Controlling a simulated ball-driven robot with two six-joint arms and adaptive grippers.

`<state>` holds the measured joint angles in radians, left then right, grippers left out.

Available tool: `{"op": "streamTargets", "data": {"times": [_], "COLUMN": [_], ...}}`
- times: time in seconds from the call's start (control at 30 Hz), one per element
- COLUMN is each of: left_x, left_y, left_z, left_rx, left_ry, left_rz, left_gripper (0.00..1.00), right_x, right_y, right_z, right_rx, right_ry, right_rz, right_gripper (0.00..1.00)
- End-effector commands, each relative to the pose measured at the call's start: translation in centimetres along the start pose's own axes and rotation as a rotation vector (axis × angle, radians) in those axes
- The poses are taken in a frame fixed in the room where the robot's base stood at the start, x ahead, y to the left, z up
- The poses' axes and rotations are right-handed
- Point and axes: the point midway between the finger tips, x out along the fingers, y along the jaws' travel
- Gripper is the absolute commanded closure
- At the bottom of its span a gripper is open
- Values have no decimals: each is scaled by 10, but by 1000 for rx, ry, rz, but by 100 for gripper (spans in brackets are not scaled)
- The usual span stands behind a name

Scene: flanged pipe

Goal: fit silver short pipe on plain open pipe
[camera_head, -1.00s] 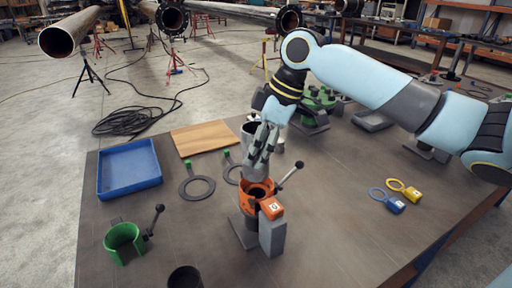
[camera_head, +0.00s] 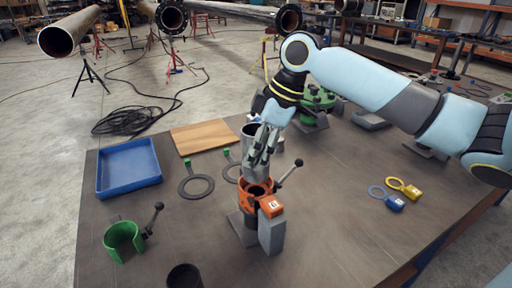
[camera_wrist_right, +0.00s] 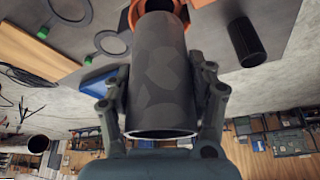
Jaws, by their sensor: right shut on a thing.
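My right gripper (camera_head: 258,158) is shut on the silver short pipe (camera_head: 256,173), just above the orange clamp (camera_head: 264,208). In the right wrist view the pipe (camera_wrist_right: 160,80) is a grey tube lying between the two fingers (camera_wrist_right: 162,92), with an open end towards the camera. Its far end lies against the orange clamp (camera_wrist_right: 136,12) in the picture; I cannot tell whether it is clear of it. The plain open pipe (camera_head: 68,33), a long rusty-rimmed tube without a flange, rests on stands at the upper left. My left gripper is out of view.
A blue tray (camera_head: 128,190), a wooden board (camera_head: 204,137), a green open clamp (camera_head: 122,241) and a dark short pipe (camera_head: 184,278) are on the table. Ring gaskets lie nearby. Flanged pipes (camera_head: 172,17) stand beyond the table. A black cable coil (camera_head: 132,121) lies on the floor.

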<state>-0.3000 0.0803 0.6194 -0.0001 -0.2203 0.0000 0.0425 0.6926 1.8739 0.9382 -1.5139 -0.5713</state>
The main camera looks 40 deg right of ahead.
Motion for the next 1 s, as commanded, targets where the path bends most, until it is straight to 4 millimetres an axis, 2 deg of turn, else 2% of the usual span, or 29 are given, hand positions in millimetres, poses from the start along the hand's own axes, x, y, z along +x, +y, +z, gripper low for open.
{"op": "streamTargets", "data": {"times": [0.47, 1.0], "left_x": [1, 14], "left_y": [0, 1], "left_z": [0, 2], "left_rx": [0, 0], "left_ry": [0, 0], "left_rz": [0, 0], "left_gripper": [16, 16], "right_x": [2, 30], "right_y": [0, 0], "right_z": [0, 12], "right_rx": [1, 0], "right_ry": [1, 1], "right_rz": [0, 0], "right_gripper": [92, 92]}}
